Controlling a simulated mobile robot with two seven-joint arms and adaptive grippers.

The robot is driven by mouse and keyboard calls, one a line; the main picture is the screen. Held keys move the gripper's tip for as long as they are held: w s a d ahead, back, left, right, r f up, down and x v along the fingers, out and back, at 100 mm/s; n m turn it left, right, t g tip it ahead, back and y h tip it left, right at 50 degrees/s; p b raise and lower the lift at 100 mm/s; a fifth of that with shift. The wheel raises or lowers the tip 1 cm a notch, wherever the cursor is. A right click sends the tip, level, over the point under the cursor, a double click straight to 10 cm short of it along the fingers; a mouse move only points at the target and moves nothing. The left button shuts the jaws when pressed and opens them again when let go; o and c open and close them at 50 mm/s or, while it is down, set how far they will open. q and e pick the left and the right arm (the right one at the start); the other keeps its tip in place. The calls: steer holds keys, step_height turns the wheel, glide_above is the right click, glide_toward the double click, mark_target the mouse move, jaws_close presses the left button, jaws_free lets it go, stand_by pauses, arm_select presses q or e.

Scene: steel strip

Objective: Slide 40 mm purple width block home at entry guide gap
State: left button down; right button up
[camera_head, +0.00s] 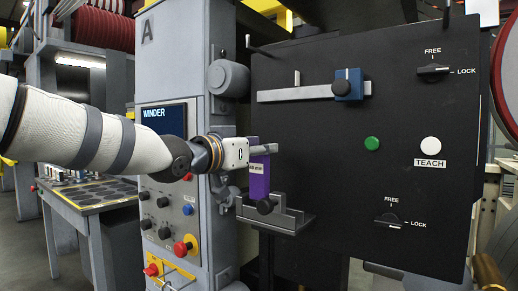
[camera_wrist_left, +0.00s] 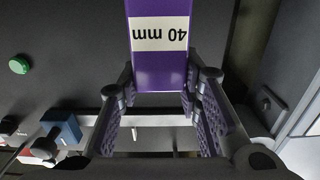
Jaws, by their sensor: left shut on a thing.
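The purple block (camera_head: 259,183) stands upright with a pale label; in the left wrist view the block (camera_wrist_left: 160,75) reads "40 mm" upside down. My left gripper (camera_head: 264,149) is shut on its upper end; its fingers (camera_wrist_left: 160,100) show on both sides of the block in the wrist view. My right gripper is not in view.
The black panel (camera_head: 400,150) carries an upper grey rail (camera_head: 305,94) with a blue slider (camera_head: 348,85), a green button (camera_head: 372,143), a white TEACH button (camera_head: 430,144) and two FREE/LOCK knobs. The grey WINDER column (camera_head: 185,60) stands close at left.

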mark_target(256, 167)
arm_select(q)
steer(key=shift+f, duration=1.9)
steer(key=c, duration=1.1)
jaws_free()
steer(key=v, duration=1.2)
